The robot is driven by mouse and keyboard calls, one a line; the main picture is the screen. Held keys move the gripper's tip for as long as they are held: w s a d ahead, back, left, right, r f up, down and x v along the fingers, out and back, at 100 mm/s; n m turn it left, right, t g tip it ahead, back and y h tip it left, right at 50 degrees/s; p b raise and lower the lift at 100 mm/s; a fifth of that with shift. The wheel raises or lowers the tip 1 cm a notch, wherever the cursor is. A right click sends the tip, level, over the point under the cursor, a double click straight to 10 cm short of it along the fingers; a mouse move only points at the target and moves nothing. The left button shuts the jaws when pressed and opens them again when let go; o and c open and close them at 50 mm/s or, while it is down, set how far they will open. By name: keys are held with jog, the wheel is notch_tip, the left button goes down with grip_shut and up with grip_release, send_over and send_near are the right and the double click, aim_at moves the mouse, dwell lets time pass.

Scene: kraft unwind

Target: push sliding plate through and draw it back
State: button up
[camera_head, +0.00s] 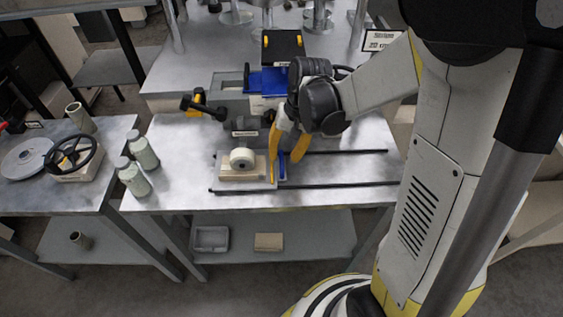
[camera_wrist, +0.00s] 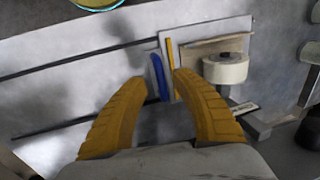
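The sliding plate (camera_head: 228,184) is a flat pale plate on the table. It carries a wooden block (camera_head: 232,175) with a cream roll (camera_head: 242,158) on top. A blue upright piece (camera_head: 282,168) stands at its right edge beside a thin yellow strip. In the wrist view the plate (camera_wrist: 238,24), blue piece (camera_wrist: 160,78) and roll (camera_wrist: 226,69) also show. My gripper (camera_head: 284,158) has yellow fingers spread apart. In the wrist view my gripper (camera_wrist: 160,83) has the blue piece between its fingertips, with a gap at the left finger. Contact at the right finger is unclear.
Two black rails (camera_head: 345,186) run left to right across the metal table (camera_head: 180,170). A blue and grey machine (camera_head: 268,82) stands behind the plate. Two bottles (camera_head: 133,178) stand at the left, near a side table with a black handwheel (camera_head: 73,153). The table right of the plate is clear.

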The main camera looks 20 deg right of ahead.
jog(key=shift+w+a+f, duration=0.1)
jog(key=shift+a+f, duration=0.1)
jog(key=shift+f, duration=0.8)
jog(key=shift+c, duration=0.5)
grip_shut()
